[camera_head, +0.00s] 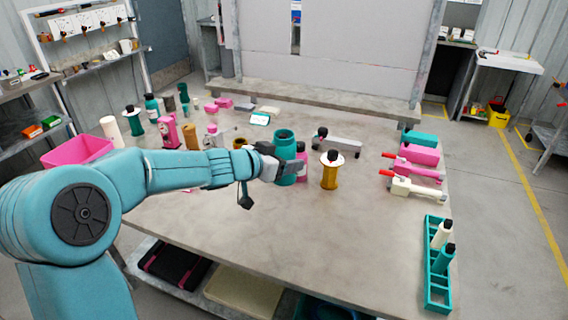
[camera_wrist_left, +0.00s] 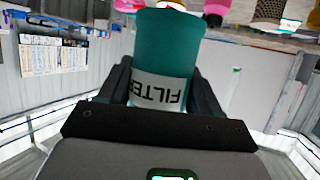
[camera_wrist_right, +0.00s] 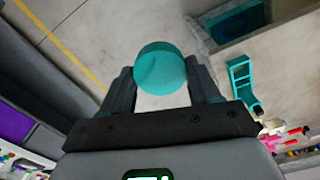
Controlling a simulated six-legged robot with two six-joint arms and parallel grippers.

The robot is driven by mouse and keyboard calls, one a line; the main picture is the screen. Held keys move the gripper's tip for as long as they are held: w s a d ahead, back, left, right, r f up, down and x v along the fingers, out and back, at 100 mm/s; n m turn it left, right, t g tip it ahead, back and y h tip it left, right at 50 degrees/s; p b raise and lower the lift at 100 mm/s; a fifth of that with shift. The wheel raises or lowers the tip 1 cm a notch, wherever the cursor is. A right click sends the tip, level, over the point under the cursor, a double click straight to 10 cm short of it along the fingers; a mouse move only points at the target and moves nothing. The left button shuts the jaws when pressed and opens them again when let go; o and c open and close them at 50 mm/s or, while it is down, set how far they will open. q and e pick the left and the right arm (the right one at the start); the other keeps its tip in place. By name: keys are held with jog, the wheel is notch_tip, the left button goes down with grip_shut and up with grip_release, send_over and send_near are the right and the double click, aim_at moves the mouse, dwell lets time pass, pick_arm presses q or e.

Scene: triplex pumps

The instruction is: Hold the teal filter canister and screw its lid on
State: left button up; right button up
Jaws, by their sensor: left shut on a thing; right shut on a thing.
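The teal filter canister (camera_head: 285,145) stands upright at the middle of the table in the head view, with its rim showing at the top and no lid on it. My left gripper (camera_head: 277,168) is shut around its lower part. The left wrist view shows the canister (camera_wrist_left: 172,45) between the two fingers, with its white FILTER label partly covered. My right gripper (camera_wrist_right: 162,82) is shut on a round teal lid (camera_wrist_right: 160,66), seen in the right wrist view, apart from the canister. My right gripper and the lid are outside the head view.
A teal rack (camera_head: 430,285) holds bottles at the right edge. A pink bin (camera_head: 75,150) is at the left. The front middle of the table is clear.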

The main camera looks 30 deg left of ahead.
pick_arm(q)
jog(key=shift+r, duration=0.2)
pick_arm(e)
jog(key=shift+r, duration=0.1)
pick_arm(q)
jog(key=o, duration=0.6)
jog(key=shift+c, duration=0.2)
jog(key=c, duration=0.9)
